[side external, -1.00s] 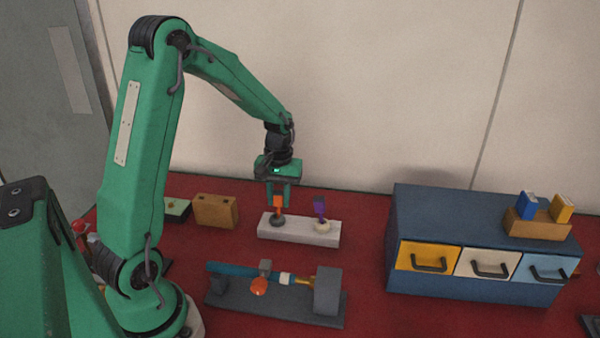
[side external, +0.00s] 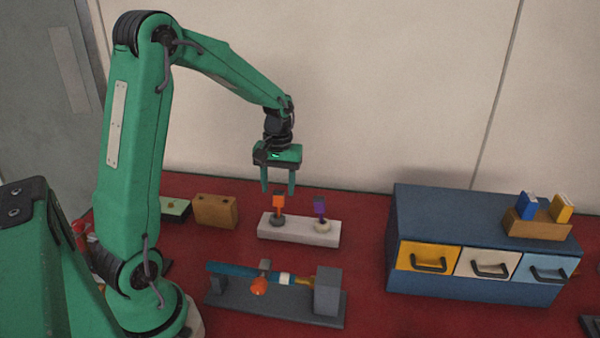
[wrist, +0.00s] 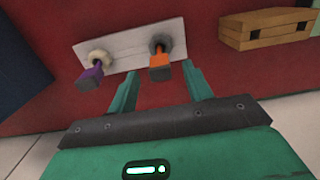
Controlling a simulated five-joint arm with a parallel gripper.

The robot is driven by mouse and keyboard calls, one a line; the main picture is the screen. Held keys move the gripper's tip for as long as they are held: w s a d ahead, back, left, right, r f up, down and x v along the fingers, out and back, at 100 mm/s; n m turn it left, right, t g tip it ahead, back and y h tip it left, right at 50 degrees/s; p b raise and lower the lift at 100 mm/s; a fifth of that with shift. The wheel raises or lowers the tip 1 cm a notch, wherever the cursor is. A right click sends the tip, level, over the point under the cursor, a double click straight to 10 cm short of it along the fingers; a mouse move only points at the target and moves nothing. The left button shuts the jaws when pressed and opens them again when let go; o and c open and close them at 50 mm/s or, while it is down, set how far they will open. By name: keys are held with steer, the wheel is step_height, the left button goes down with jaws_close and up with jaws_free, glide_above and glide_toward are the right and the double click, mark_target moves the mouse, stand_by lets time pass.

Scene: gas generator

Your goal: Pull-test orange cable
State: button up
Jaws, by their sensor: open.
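The orange cable (side external: 278,202) stands upright as a short orange plug with a dark grey base at the left end of a white block. In the wrist view the orange cable (wrist: 160,63) shows its dark end toward me, between the lines of my fingers. A purple cable (side external: 319,208) with a cream base stands at the block's right end; it also shows in the wrist view (wrist: 92,75). My gripper (side external: 278,190) is open and empty just above the orange cable, fingers apart and pointing down. In the wrist view my gripper (wrist: 158,85) has a finger on either side.
The white block (side external: 295,236) rests on the red table. In front is a grey fixture (side external: 270,305) with a blue bar and an orange knob. A blue drawer cabinet (side external: 470,205) stands right. A wooden box (side external: 215,211) sits left of the block.

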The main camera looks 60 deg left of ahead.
steer(key=shift+r, duration=1.5)
steer(key=shift+s+d+r, duration=0.1)
steer(key=shift+d+r, duration=0.15)
steer(key=shift+r, duration=0.05)
steer(key=s+d+r+m+t, duration=0.3)
steer(key=s+d+r+m, duration=0.1)
steer(key=s+d, duration=0.3)
steer(key=s+d+r+m+t, duration=0.3)
steer(key=s+d+r+m, duration=0.2)
steer(key=s+d, duration=0.2)
steer(key=shift+s+d+r, duration=0.15)
steer(key=shift+s+d, duration=0.05)
steer(key=shift+d, duration=0.15)
